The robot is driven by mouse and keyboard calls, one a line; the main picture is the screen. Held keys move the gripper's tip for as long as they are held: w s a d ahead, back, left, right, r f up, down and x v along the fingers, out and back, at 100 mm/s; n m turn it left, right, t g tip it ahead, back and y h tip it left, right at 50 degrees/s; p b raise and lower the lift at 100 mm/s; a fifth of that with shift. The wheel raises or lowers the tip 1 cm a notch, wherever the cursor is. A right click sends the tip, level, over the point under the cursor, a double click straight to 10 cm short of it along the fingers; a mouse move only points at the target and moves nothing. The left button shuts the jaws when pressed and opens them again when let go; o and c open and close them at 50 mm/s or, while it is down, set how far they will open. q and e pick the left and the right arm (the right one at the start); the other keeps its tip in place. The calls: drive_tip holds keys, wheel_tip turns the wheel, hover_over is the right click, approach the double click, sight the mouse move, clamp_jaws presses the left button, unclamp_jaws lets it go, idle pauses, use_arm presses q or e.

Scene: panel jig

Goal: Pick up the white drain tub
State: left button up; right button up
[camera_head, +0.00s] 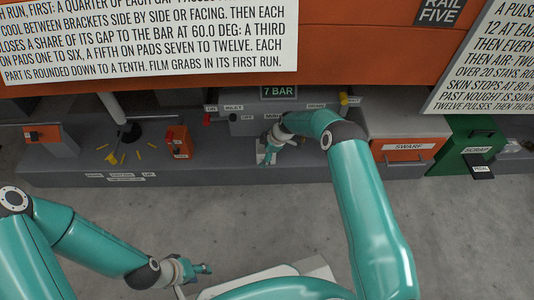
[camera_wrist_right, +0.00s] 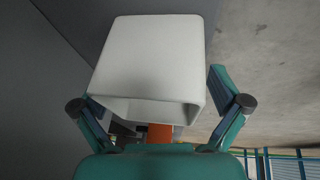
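The white drain tub (camera_wrist_right: 150,60) fills the upper middle of the right wrist view, its near rim facing the camera. My right gripper (camera_wrist_right: 155,95) has its fingers spread wide, one on each side of the tub. The right finger looks a little apart from the tub; contact at the left finger cannot be told. In the head view my right gripper (camera_head: 268,155) is low at the front of the grey bench, with a small part of the white tub (camera_head: 260,157) showing beside it. My left gripper (camera_head: 203,269) is over the floor at bottom centre, away from the tub; its finger opening is unclear.
A grey bench (camera_head: 215,173) runs along the orange machine. An orange swarf bin (camera_head: 405,153) and a green scrap bin (camera_head: 475,140) stand to the right. A red-orange box (camera_head: 180,143) and yellow pieces (camera_head: 112,157) are on the left. The concrete floor (camera_head: 460,230) is clear at right.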

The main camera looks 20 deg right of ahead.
drive_tip(key=c, duration=0.9)
